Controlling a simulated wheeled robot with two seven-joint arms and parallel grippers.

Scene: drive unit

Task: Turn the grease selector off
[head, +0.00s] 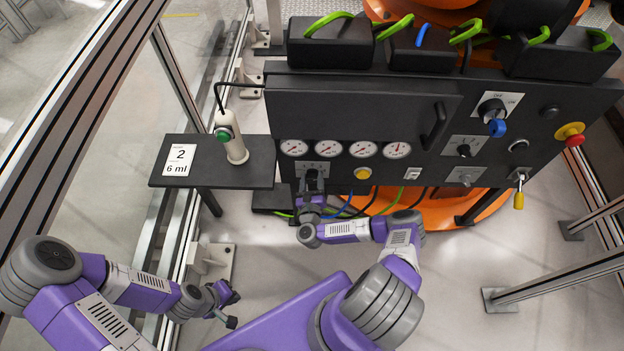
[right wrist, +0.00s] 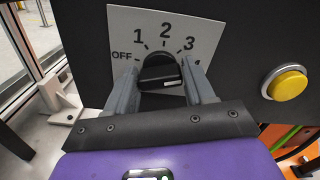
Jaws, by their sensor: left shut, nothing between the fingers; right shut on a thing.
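The grease selector is a black knob (right wrist: 160,74) on a white plate marked OFF, 1, 2 and 3 in the right wrist view; the lower right of its scale is partly hidden by a finger. I cannot tell for sure which mark the knob points at. In the head view its plate (head: 325,167) is at the panel's lower left, below the gauges. My right gripper (head: 311,184) is shut on the knob, one finger on each side (right wrist: 159,65). My left gripper (head: 230,309) is shut and empty, low at the left, away from the panel.
A yellow button (right wrist: 287,83) is just right of the selector. Gauges (head: 329,147) sit above it. A side shelf (head: 258,170) holds a white handheld device with a green button (head: 233,145) and a card (head: 180,160) reading 2, 6 ml. Other switches and a red stop button (head: 573,140) are further right.

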